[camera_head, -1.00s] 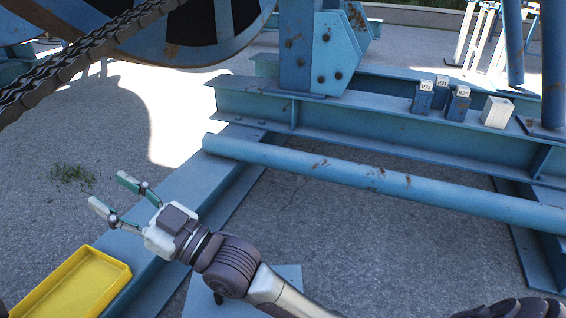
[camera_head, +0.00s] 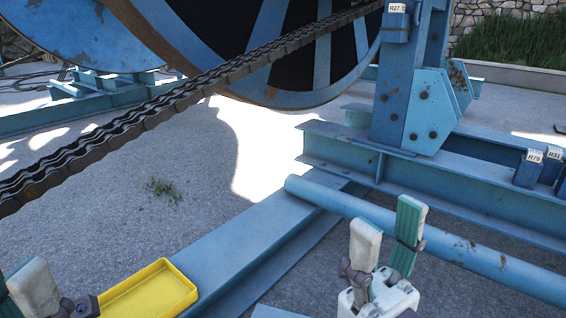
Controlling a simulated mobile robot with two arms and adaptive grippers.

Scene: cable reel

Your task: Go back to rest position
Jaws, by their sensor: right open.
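My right gripper (camera_head: 389,218) shows at the bottom right of centre. Its two pale, green-backed fingers point up and stand apart, with nothing between them. It appears in front of the blue pipe and the grey ground. My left gripper (camera_head: 28,287) shows in the bottom left corner, beside the yellow tray (camera_head: 182,309). It is partly cut off by the frame edge, so its opening is unclear. The tray is empty in the part that shows.
A blue cable reel (camera_head: 318,91) stands at the back, with a rusty chain (camera_head: 143,112) crossing in front. A blue pipe (camera_head: 468,248) and beams (camera_head: 250,232) lie low. Labelled blue blocks (camera_head: 527,172) sit on the right beam. Open concrete ground (camera_head: 95,210) is at the left.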

